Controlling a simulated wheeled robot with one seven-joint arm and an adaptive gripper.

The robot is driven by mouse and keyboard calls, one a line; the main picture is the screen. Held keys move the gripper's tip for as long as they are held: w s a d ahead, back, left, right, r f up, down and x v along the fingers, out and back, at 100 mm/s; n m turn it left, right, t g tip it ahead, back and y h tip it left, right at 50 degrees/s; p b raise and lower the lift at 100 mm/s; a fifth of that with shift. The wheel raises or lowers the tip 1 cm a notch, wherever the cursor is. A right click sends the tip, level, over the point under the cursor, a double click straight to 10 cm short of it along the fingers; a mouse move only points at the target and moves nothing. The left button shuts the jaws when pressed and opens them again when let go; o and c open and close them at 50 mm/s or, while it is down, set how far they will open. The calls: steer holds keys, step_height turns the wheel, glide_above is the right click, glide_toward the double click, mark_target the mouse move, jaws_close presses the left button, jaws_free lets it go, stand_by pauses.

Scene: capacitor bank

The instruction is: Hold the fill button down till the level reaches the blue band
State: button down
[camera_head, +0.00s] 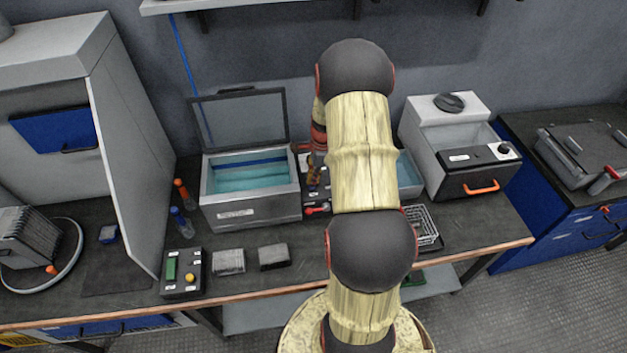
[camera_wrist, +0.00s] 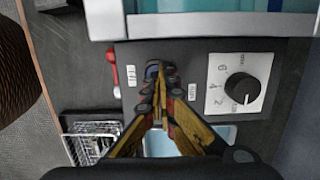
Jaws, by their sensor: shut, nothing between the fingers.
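The tank (camera_head: 251,213) stands open at the centre left of the bench with teal liquid (camera_head: 250,180) inside. A dark blue band (camera_head: 250,162) crosses its back wall; I cannot tell exactly how the surface sits against it. My gripper (camera_head: 313,172) is shut and empty, pointing down at the control panel right of the tank. Whether the tips press the button cannot be seen.
The panel also carries a black dial (camera_wrist: 242,88) and a second label (camera_wrist: 192,91). A red lever (camera_wrist: 114,72) is left of the panel. A wire basket (camera_head: 423,226) and a grey unit with an orange handle (camera_head: 482,188) stand to the right. The tank's lid (camera_head: 242,118) is raised.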

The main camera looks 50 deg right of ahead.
steer(key=shift+r, duration=0.1)
step_height(320, 180, up, 14)
steer(key=s+d+p, duration=0.1)
steer(key=p, duration=0.4)
steer(key=shift+d, duration=0.25)
steer(key=shift+f, duration=0.2)
